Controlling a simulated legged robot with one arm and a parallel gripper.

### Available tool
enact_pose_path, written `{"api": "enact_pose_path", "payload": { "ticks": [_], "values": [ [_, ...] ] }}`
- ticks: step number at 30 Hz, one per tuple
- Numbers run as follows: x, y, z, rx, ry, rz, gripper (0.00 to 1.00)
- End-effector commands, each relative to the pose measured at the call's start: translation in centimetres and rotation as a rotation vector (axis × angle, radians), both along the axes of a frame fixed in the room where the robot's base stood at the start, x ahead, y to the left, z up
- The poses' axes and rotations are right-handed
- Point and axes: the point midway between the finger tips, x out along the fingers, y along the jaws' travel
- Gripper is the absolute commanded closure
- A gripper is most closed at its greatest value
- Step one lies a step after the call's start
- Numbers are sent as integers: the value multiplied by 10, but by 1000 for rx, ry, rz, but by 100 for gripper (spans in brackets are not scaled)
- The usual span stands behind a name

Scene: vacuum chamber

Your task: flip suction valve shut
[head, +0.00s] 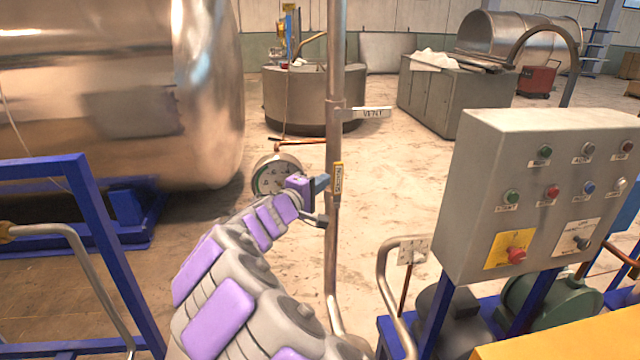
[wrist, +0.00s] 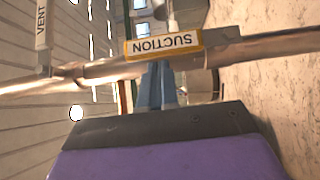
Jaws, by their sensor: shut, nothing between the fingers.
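The suction valve handle (head: 337,178) is a yellow-edged lever labelled SUCTION on the upright metal pipe (head: 333,255). It lies in line with the pipe. In the wrist view the handle (wrist: 163,44) shows its label large, upside down, along the pipe. My gripper (head: 321,184) is purple and grey with blue fingers, just left of the handle. In the wrist view its fingers (wrist: 156,84) are shut and empty, their tips right at the label's edge. I cannot tell whether they touch it.
The white VENT lever (head: 365,113) sticks out across the pipe above. A round gauge (head: 275,176) is behind my gripper. A grey control box (head: 490,235) stands right, a large steel tank (head: 120,100) left. A bent metal tube (head: 385,275) rises in front right.

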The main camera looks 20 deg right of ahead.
Motion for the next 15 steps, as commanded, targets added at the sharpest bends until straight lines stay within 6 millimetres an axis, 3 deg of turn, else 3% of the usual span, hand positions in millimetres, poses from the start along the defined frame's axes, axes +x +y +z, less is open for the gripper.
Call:
{"api": "enact_pose_path", "payload": {
  "ticks": [15],
  "values": [
    [-2, -9, 4, 95, -29, -1, 100]
  ]
}}
